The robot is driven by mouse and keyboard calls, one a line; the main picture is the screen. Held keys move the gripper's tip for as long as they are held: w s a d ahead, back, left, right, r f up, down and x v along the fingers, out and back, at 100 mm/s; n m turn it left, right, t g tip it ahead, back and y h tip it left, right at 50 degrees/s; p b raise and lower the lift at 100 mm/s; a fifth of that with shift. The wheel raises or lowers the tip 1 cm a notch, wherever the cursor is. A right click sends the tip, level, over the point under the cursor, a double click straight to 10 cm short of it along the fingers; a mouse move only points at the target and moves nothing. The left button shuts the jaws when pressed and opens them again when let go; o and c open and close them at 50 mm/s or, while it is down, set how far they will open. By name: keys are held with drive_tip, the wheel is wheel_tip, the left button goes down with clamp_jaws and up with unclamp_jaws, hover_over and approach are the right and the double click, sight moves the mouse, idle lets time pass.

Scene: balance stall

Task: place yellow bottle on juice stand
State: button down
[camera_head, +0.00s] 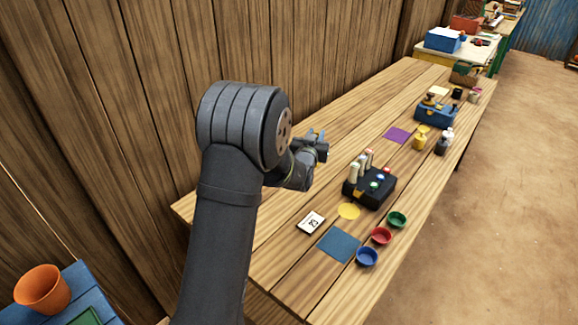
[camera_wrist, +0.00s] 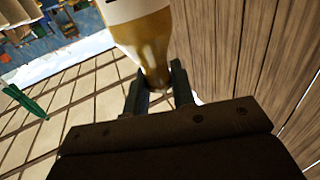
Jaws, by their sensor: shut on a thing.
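The yellow bottle (camera_wrist: 148,45) is between the fingers of my gripper (camera_wrist: 160,88) in the wrist view, amber-yellow with a pale band; its far end runs out of the frame. In the head view my gripper (camera_head: 316,150) is above the table near the wooden wall, with only a bit of yellow showing at it. I cannot tell for sure which thing is the juice stand. A black box (camera_head: 360,195) with several pale bottles stands on the table, right of and below my gripper in the picture. A round yellow mat (camera_head: 348,211) lies in front of it.
Blue (camera_head: 367,257), red (camera_head: 381,236) and green (camera_head: 397,220) bowls line the table's right edge. A blue mat (camera_head: 339,245) and a white marker card (camera_head: 311,222) lie flat. A purple mat (camera_head: 397,135), yellow bottle (camera_head: 420,140) and blue caddy (camera_head: 434,115) are farther back.

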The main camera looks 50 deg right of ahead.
drive_tip(key=w+f, duration=1)
drive_tip(key=shift+w, duration=0.35)
drive_tip(key=shift+f, duration=0.15)
drive_tip(key=c, duration=1.2)
unclamp_jaws()
drive_tip(key=shift+f, duration=0.1)
drive_tip(key=shift+a, duration=0.1)
drive_tip(key=shift+o, duration=0.3)
drive_tip(key=v, duration=1.7)
drive_tip(key=shift+s+f, duration=0.2)
drive_tip(key=shift+s, duration=0.05)
